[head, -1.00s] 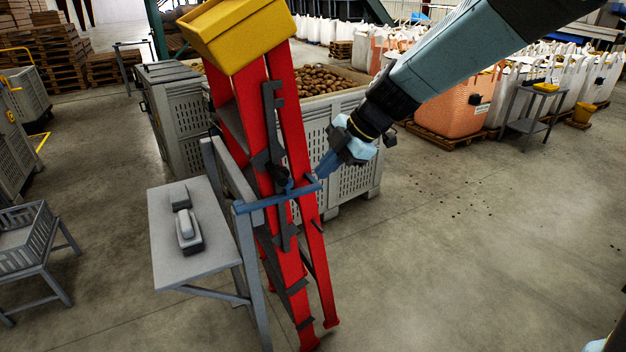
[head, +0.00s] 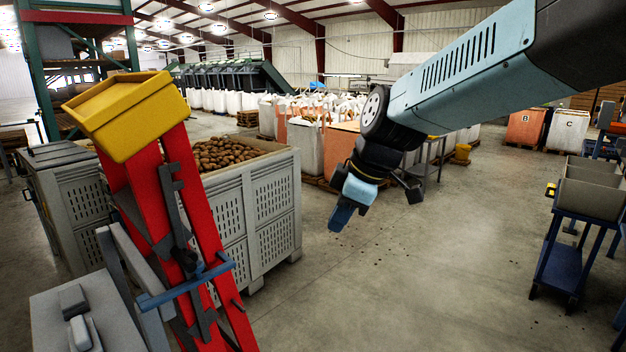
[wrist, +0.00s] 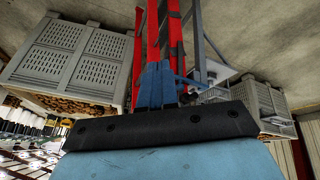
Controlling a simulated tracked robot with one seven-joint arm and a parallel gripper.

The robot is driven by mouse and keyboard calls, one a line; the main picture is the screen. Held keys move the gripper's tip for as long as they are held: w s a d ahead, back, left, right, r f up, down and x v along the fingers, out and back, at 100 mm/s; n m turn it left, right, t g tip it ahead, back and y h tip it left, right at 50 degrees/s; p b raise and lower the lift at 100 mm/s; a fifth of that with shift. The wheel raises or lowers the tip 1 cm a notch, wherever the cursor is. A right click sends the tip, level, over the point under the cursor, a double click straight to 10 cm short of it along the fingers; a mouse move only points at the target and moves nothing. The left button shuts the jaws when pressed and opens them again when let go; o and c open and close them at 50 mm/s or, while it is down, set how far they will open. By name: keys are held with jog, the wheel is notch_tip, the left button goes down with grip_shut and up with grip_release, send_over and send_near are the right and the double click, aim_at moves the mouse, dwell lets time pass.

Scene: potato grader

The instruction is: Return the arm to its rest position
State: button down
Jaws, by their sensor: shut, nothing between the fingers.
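My gripper (head: 340,218) hangs below the wrist at the middle of the head view, pointing down and left over open floor. Its blue fingers are together with nothing between them. In the wrist view the closed fingers (wrist: 156,86) show in front of the red ladder, upside down in that picture. My upper arm reaches in from the top right of the head view. The gripper is clear of the potato crate and the ladder in the head view.
A red ladder (head: 207,232) with a yellow bin (head: 125,115) stands at left, a blue bar clamped across it. A grey crate (head: 262,215) of potatoes is behind. A grey table (head: 50,300) is at lower left. A blue cart (head: 562,268) stands right. Floor between is free.

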jog(key=s+d+m+t+h, duration=0.1)
jog(key=s+d+m+h, duration=0.1)
jog(key=s+d+m, duration=0.3)
jog(key=s+d+r+m+t+h, duration=0.1)
jog(key=s+d+m, duration=0.4)
jog(key=d+m, duration=0.6)
jog(key=d+h, duration=0.1)
jog(key=d, duration=0.2)
jog(key=shift+s+r+t, duration=0.25)
jog(key=shift+s+t, duration=0.1)
jog(key=shift+t, duration=0.05)
jog(key=shift+a, duration=0.1)
